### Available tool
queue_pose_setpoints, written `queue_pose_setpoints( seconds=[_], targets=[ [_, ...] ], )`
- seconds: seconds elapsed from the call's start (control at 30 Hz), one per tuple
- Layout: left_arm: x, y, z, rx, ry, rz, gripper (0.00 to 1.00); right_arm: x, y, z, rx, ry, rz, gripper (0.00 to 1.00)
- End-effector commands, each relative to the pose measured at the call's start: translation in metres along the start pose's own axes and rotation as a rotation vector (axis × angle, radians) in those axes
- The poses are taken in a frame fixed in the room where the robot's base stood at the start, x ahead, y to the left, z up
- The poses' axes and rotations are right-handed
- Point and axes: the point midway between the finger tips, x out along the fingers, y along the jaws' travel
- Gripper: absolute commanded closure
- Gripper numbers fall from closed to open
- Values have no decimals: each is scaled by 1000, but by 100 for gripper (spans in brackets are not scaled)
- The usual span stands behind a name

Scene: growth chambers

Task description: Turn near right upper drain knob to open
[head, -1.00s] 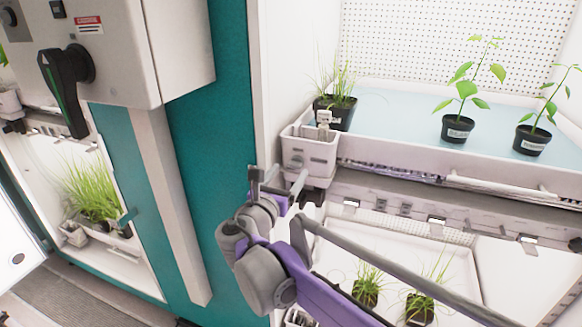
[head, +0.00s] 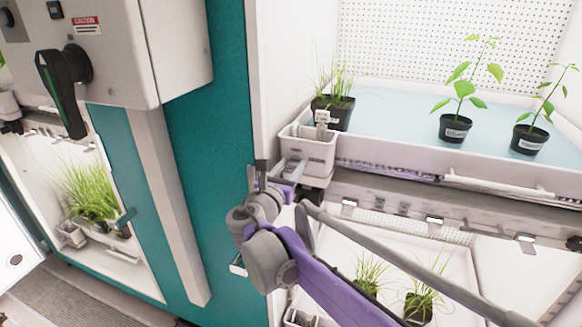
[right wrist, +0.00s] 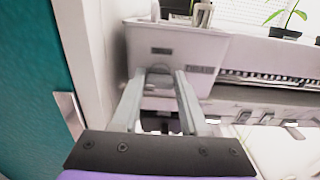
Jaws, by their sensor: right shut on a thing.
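The upper drain knob (right wrist: 158,76) is a small grey piece at the front of the upper shelf's corner, under a white drain box (head: 308,152). The box also shows in the right wrist view (right wrist: 170,45), with a "DRAIN" label beside the knob. My right gripper (right wrist: 157,88) has one finger on each side of the knob and is shut on it. In the head view my right gripper (head: 276,172) is at the box's lower left, and its own wrist partly hides the knob. How far the knob is turned cannot be told. My left gripper is not in view.
Potted plants (head: 457,130) stand on the upper blue tray, and more pots (head: 418,303) stand on the lower shelf. A teal panel (head: 205,170) is close on the left of my right arm. A grey control box with a black handle (head: 62,90) is further left.

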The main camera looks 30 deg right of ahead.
Motion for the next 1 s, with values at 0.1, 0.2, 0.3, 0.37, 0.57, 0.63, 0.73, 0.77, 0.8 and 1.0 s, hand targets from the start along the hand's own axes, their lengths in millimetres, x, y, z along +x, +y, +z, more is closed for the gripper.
queue_pose_setpoints(
  seconds=[0.1, 0.2, 0.3, 0.37, 0.57, 0.63, 0.73, 0.77, 0.8, 1.0],
  targets=[
    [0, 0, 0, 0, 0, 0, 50, 0, 0, 0, 0, 0, 0, 100],
    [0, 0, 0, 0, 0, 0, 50, 0, 0, 0, 3, 0, -1, 100],
    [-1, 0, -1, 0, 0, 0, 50, 0, 0, 0, 14, 0, -1, 100],
    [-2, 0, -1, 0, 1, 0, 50, 0, 0, 0, 30, 0, -1, 100],
    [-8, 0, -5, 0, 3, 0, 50, 0, 0, 1, 126, 0, -1, 100],
    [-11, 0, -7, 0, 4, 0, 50, 0, -1, 2, 178, -1, -1, 100],
    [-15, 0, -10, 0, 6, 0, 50, 0, -1, 2, 262, -1, -1, 100],
    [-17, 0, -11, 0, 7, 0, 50, 0, -1, 2, 290, -1, -1, 100],
    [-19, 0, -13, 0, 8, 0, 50, 0, -1, 2, 328, -1, -1, 100],
    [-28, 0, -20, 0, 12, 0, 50, 0, -2, 2, 519, -1, -1, 100]
  ],
)
